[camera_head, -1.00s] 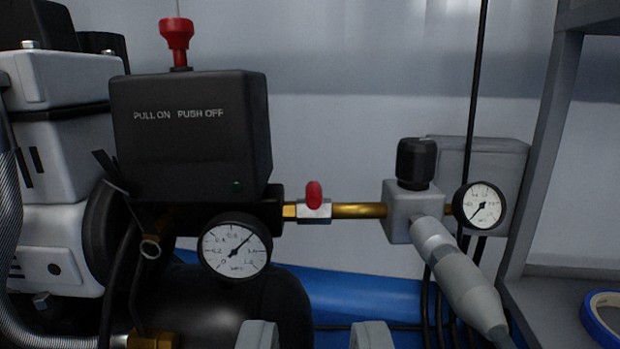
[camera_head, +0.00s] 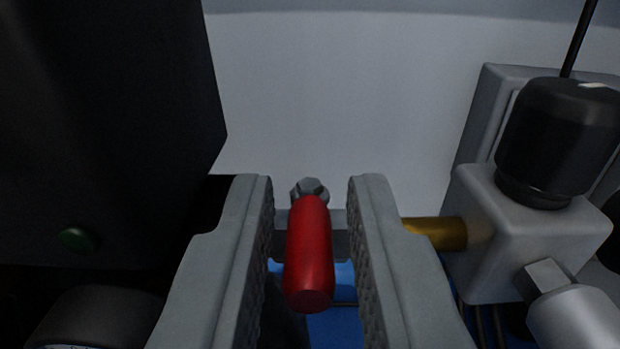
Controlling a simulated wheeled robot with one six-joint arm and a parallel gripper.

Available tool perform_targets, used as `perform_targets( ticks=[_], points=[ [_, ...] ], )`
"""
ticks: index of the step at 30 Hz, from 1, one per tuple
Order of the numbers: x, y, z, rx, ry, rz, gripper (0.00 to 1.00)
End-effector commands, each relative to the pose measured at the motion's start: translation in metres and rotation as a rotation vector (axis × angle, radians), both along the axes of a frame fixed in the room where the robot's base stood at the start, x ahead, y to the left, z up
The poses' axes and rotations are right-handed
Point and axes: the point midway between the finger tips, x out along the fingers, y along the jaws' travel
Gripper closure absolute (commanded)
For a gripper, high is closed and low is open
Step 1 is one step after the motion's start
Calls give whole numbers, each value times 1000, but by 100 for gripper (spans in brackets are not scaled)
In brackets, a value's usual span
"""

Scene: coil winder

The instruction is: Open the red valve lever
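The red valve lever (camera_head: 309,255) is in the middle of the view, its rounded end pointing toward me. A grey hex nut (camera_head: 310,190) shows at its far end, on the valve body. My gripper (camera_head: 312,240) is open, with one ridged grey finger on each side of the lever. A gap shows between the lever and each finger, so neither seems to touch it. The brass pipe (camera_head: 436,233) runs right from behind the right finger. The rest of the valve body is mostly hidden by the fingers.
The black switch box (camera_head: 100,130) with a green button (camera_head: 76,239) fills the left side. The grey regulator block (camera_head: 530,235) with its black knob (camera_head: 560,140) stands close on the right. A pale wall (camera_head: 340,90) is behind.

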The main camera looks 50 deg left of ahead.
Motion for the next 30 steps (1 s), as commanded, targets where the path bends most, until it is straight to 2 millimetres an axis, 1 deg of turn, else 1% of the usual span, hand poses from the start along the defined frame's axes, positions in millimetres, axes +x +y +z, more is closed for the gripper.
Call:
perform_targets(
  ticks=[8,9,11,12,17,25,30],
  points=[
    [1,1,0,0,0,0,79],
    [1,1,0,0,0,0,87],
    [1,1,0,0,0,0,99],
    [1,1,0,0,0,0,100],
    [1,0,0,0,0,7,100],
    [4,-2,0,1,-1,106,100],
    [4,-3,0,-1,-1,133,100]
  ],
)
